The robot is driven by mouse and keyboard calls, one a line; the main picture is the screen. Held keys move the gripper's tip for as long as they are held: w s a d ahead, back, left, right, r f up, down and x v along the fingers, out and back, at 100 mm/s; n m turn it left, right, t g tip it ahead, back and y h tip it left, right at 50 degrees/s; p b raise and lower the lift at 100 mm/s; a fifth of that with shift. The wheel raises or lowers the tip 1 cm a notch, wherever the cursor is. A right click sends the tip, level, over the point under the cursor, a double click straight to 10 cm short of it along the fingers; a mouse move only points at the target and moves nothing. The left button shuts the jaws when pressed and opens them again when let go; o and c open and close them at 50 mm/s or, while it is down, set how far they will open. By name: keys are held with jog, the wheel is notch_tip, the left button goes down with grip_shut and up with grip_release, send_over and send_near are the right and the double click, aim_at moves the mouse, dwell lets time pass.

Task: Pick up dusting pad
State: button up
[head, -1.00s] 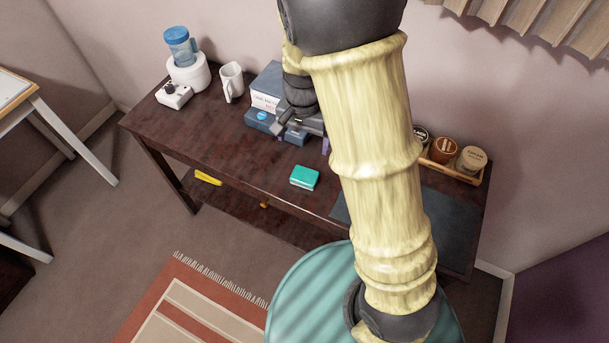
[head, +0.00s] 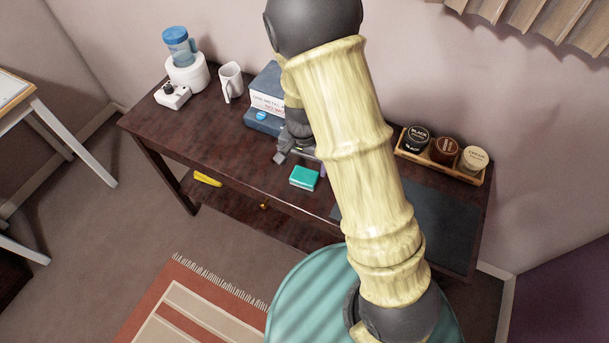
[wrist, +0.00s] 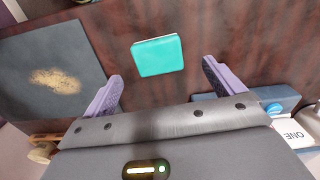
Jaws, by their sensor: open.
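The dusting pad is most likely the small teal block (head: 304,178) with a pale layer under it, lying flat near the front edge of the dark wooden desk (head: 225,132). In the wrist view the teal pad (wrist: 158,56) lies beyond my fingertips, between their lines. My gripper (wrist: 162,80) is open and empty, its two purple fingers apart. In the head view my gripper (head: 296,154) hangs just behind the pad, partly hidden by my arm. The pad is apart from both fingers.
Blue and white boxes (head: 265,105) stand behind my gripper. A white mug (head: 231,82) and a blue-topped white device (head: 187,70) are at the back left. A wooden tray of tins (head: 440,165) and a dark mat (head: 440,225) lie right. A teal round seat (head: 300,290) stands in front.

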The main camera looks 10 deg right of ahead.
aim_at(304, 175)
jog(key=f, duration=0.4)
jog(key=shift+d, duration=0.2)
jog(key=shift+f, duration=0.45)
jog(key=shift+w, duration=0.1)
jog(key=shift+a, duration=0.1)
jog(key=shift+s, duration=0.2)
jog(key=c, duration=1.1)
